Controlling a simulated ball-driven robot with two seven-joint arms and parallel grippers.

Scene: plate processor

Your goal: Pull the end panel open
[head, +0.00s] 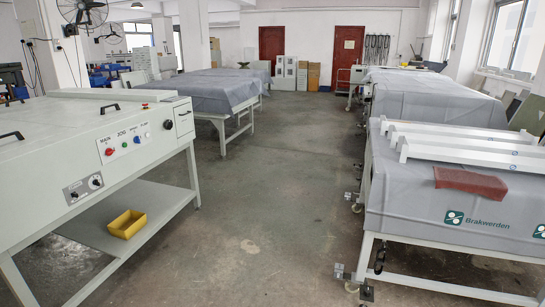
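The plate processor (60,150) is the long off-white machine on the left, standing on legs. Its end panel (180,122) is the narrow pale face at the machine's right end, with a small dark handle (183,113) on it. The panel looks flush with the body, with no clear gap showing. Neither of my grippers is in view.
A yellow bin (127,224) sits on the processor's lower shelf (155,207). A grey-covered table (460,215) with white bars (465,150) and a reddish-brown block (470,182) stands at the right. Another covered table (210,92) stands behind the processor. The floor aisle (270,190) between is clear.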

